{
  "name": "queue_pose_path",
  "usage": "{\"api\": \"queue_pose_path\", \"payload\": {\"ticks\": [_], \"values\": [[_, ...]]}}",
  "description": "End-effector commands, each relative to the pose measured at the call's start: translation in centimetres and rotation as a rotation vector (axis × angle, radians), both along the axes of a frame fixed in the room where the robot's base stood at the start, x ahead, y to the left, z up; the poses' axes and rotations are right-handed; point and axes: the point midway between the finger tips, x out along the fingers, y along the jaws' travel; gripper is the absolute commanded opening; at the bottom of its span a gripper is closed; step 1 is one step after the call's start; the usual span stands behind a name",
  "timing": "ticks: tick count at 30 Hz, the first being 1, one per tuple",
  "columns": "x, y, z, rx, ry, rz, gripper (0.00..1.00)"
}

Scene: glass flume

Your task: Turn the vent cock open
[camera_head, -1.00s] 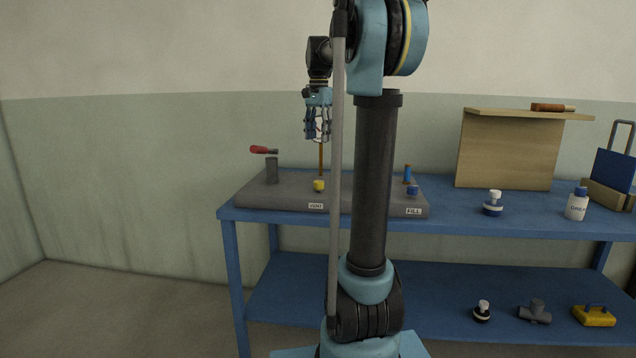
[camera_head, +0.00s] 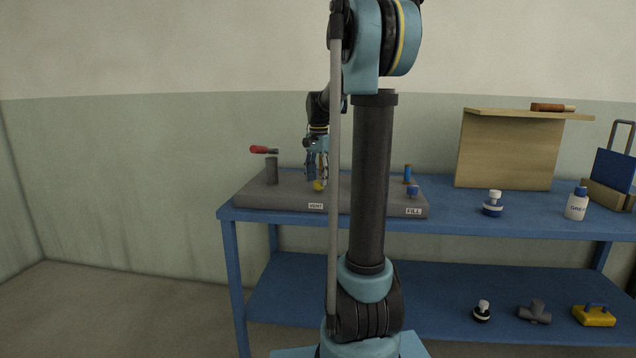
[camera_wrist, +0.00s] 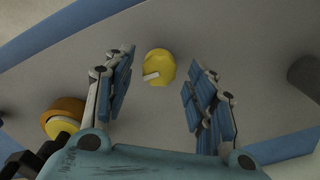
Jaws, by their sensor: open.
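The vent cock is a small yellow knob (camera_head: 319,186) on the grey base block, just above the VENT label (camera_head: 316,206). In the wrist view the yellow knob (camera_wrist: 163,62) shows a short white bar on its face. My gripper (camera_head: 317,178) is open and points down at the knob, partly covering it in the head view. In the wrist view the fingertips of my gripper (camera_wrist: 161,58) stand on either side of the knob, with gaps on both sides. No contact shows. The knob lies slightly beyond the fingertips.
The grey block (camera_head: 250,197) sits at the left end of the blue bench (camera_head: 460,223). A grey post (camera_head: 271,171) with a red handle (camera_head: 260,149) stands left of the knob. A bottle (camera_head: 577,204) stands farther right.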

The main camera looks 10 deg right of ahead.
Motion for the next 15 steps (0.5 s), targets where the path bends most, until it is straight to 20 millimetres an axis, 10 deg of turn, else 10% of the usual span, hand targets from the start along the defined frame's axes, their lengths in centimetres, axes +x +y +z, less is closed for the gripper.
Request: {"api": "queue_pose_path", "payload": {"ticks": [15], "values": [[0.0, 0.0, -1.5, 0.0, 0.0, 0.0, 0.51]]}}
